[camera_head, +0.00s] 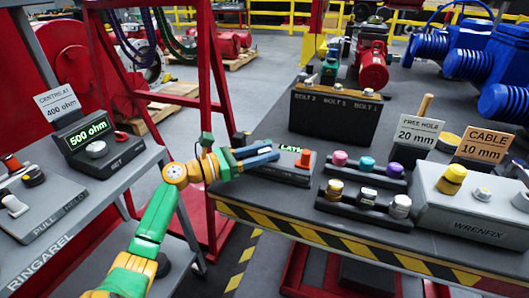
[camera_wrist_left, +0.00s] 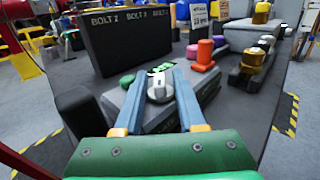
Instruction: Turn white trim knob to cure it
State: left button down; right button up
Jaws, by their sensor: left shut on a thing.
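My left gripper (camera_head: 272,152) reaches over a dark box (camera_head: 270,171) at the left end of the dark workbench. In the left wrist view the gripper (camera_wrist_left: 160,84) has its two blue fingers on either side of a white trim knob (camera_wrist_left: 160,88) on that box's sloped top and is shut on it. The fingers hide the knob in the head view. A green-lettered display (camera_wrist_left: 160,68) sits just beyond the knob. An orange-red button (camera_head: 304,158) is on the box's right side. My right gripper is not in view.
A left bench carries a box reading 500 ohm (camera_head: 88,136) with a white knob (camera_head: 97,149), under a sign (camera_head: 62,104) reading 400 ohm. A tall BOLT box (camera_head: 335,116) stands behind my gripper. Coloured knobs (camera_head: 367,164) and a WRENFIX unit (camera_head: 462,203) are right.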

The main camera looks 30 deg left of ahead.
aim_at(259, 154)
pick_arm(q)
jog(key=c, duration=0.9)
grip_release()
jog(key=shift+o, duration=0.2)
jog(key=shift+b+v, duration=0.4)
jog(key=shift+v, duration=3.05)
